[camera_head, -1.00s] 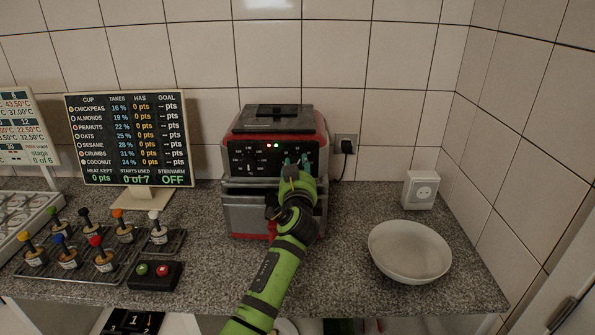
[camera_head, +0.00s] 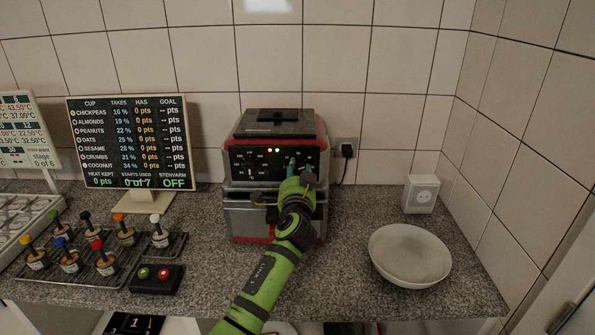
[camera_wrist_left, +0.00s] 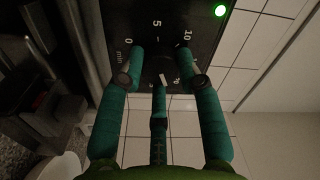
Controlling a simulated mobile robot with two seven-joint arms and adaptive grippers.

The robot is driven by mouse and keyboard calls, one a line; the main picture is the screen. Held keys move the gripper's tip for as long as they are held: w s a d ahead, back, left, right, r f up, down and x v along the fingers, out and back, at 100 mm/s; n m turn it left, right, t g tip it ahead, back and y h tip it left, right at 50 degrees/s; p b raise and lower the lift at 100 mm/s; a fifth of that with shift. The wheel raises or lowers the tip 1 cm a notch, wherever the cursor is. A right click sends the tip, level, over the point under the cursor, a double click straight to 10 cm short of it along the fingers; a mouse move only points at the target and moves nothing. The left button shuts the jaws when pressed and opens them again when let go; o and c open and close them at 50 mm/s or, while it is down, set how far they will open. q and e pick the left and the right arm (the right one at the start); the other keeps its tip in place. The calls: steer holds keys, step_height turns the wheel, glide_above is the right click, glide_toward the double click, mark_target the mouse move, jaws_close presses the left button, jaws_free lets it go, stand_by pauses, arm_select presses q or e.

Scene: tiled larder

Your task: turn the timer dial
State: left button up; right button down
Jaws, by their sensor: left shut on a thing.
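The timer dial (camera_wrist_left: 163,72) is a dark knob on the black front panel, with the marks 0, 5 and 10 around it in the left wrist view. My left gripper (camera_wrist_left: 164,62) points straight at the panel, its teal fingers closed around the dial. In the head view the same gripper (camera_head: 300,164) meets the right part of the panel on the red and grey oven (camera_head: 240,208). The gripper and wrist hide the dial there. A green lamp (camera_wrist_left: 220,11) is lit on the panel. My right gripper is not in view.
A white bowl (camera_head: 410,256) stands right of the oven, with a white socket box (camera_head: 420,194) behind it. Left are a board (camera_head: 130,140), a rack of coloured-knob cups (camera_head: 97,258) and a black button box (camera_head: 156,278). The counter before the oven is partly clear.

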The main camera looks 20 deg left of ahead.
arm_select(q)
steer(key=shift+d+r, duration=0.1)
steer(key=shift+r, duration=0.35)
steer(key=o, duration=1.1)
steer(key=shift+m, duration=0.3)
steer(key=shift+c, duration=0.2)
steer(key=shift+o, duration=0.4)
steer(key=shift+f, duration=0.3)
steer(key=shift+s+d+f, duration=0.1)
steer(key=shift+s+d, duration=0.05)
steer(key=shift+s, duration=0.25)
steer(key=v, duration=1.1)
